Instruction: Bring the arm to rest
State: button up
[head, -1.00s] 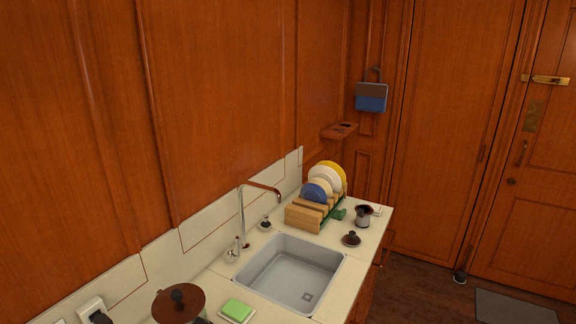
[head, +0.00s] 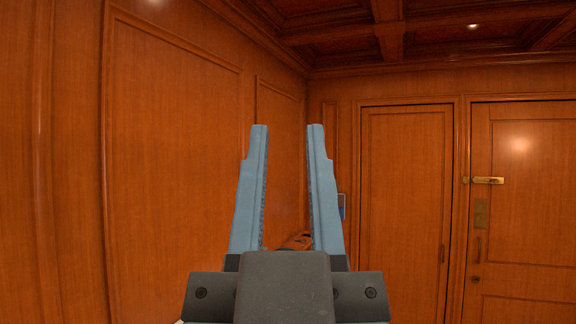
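My gripper (head: 287,135) is in the lower middle of the head view, pointing up and away from the camera. Its two blue-grey fingers stand apart with a clear gap between them. Nothing is held between them; only the wood-panelled wall and corner show through the gap. The dark gripper body covers the bottom middle of the view.
Wood panelling (head: 170,160) runs along the left. A closed door (head: 520,200) with brass fittings stands at the right, beside a tall wood panel (head: 405,190). A coffered ceiling (head: 420,40) is above. The sink counter is essentially out of view.

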jog(key=shift+s+r, duration=0.25)
